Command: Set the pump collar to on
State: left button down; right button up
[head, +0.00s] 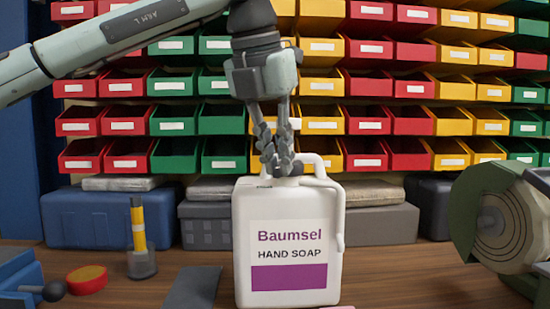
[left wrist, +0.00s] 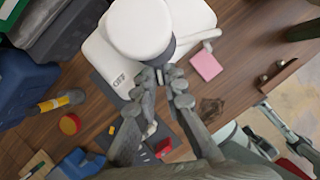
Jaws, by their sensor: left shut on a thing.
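A white hand soap bottle (head: 288,220) with a purple label stands upright on the wooden bench in the head view. Its white spout (head: 316,162) bends off to the right. In the left wrist view, the bottle's top (left wrist: 97,50) carries the word OFF beside the round white pump head (left wrist: 140,28). My left gripper (head: 278,165) reaches straight down onto the bottle's top, its fingers shut at the pump collar. The fingers (left wrist: 166,84) mostly hide the collar, so its setting cannot be read.
Red, green and yellow bins (head: 220,118) fill the back rack. A blue case (head: 110,218) and a grey case (head: 205,225) stand behind. A yellow-handled tool (head: 138,230) and a red disc (head: 87,279) are left. A round-faced machine (head: 500,225) stands right. A pink pad (left wrist: 205,66) lies by the bottle.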

pick_arm(q)
jog(key=shift+r, duration=0.1)
jog(key=c, duration=1.6)
grip_release()
jog(key=shift+d, duration=0.1)
jog(key=v, duration=1.2)
